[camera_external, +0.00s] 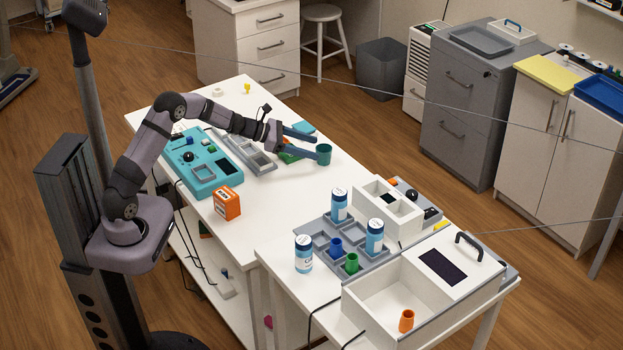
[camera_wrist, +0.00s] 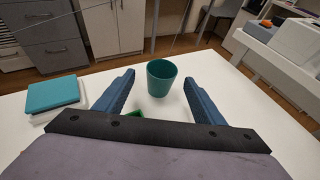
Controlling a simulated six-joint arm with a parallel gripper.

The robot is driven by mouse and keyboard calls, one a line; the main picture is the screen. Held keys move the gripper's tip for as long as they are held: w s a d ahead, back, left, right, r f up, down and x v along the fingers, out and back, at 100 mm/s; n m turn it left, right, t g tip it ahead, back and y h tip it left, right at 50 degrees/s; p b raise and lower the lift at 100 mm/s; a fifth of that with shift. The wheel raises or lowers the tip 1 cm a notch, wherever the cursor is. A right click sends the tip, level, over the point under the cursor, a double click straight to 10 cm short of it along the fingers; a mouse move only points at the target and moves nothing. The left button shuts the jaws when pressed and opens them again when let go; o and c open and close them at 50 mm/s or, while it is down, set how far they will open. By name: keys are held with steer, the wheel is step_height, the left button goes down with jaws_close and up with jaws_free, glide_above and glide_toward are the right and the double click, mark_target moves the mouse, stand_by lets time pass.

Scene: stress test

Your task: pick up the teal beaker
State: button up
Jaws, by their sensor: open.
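The teal beaker (camera_external: 324,156) stands upright on the white table (camera_external: 290,200), at the ends of my gripper's fingers in the external view. In the wrist view the teal beaker (camera_wrist: 161,78) is ahead, between the lines of the two blue fingers and slightly beyond or level with their tips. My gripper (camera_external: 318,146) is open and empty, low over the table; it also shows in the wrist view (camera_wrist: 160,77). No contact between fingers and beaker is clear. The beaker's inside is dark and looks empty.
A green object (camera_wrist: 135,114) lies near the left finger. A teal block (camera_wrist: 54,92) sits further left on a white one. A teal device (camera_external: 198,172), grey tray (camera_external: 246,158) and orange box (camera_external: 227,203) are nearer my base. Table around the beaker's right is clear.

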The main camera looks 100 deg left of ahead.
mark_target(324, 155)
steer(key=shift+p+x, duration=0.65)
steer(key=shift+x, duration=2.15)
steer(key=shift+d, duration=0.15)
steer(key=c, duration=1.1)
